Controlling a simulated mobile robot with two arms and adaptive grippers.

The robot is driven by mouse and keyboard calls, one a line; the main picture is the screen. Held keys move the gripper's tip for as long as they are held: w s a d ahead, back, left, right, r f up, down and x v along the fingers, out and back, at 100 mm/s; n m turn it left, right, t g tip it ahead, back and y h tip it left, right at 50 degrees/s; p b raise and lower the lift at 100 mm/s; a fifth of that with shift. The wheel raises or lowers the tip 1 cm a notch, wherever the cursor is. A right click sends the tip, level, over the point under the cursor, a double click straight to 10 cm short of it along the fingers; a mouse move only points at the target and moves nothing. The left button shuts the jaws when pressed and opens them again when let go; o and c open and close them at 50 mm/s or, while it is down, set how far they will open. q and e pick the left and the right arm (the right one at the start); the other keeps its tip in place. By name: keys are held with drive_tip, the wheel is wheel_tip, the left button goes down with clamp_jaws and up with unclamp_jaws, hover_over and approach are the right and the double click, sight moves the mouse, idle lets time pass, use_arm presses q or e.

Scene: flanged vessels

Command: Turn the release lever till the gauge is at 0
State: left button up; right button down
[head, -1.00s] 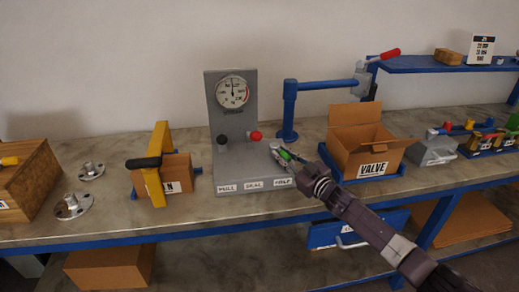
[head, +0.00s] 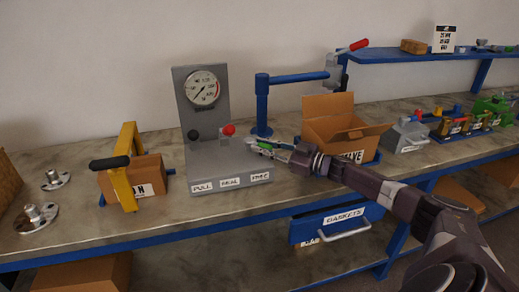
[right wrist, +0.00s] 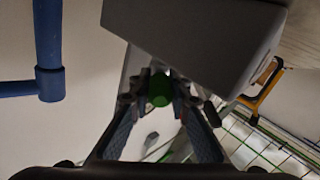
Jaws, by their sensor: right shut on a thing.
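A grey gauge stand (head: 208,128) is on the bench, with a round white dial gauge (head: 202,88) on its upright plate. The dark needle slants toward the lower left; its exact reading is too small to tell. A red knob (head: 229,130) and a black knob (head: 194,134) are below the gauge. The release lever's green handle (right wrist: 160,90) sits between my right gripper's fingers in the right wrist view. My right gripper (head: 266,145) is shut on it at the right side of the stand's base, and its fingers partly hide the lever. My left gripper is out of view.
A blue post with a horizontal arm (head: 296,78) rises behind my right gripper. An open cardboard box (head: 340,128) stands close to the right. A yellow clamp (head: 128,165) over a carton is left of the stand. A blue gasket drawer (head: 330,222) hangs below the bench.

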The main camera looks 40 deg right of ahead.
drive_tip(key=c, duration=1.8)
unclamp_jaws()
drive_tip(key=shift+o, duration=0.2)
drive_tip(key=shift+v, duration=6)
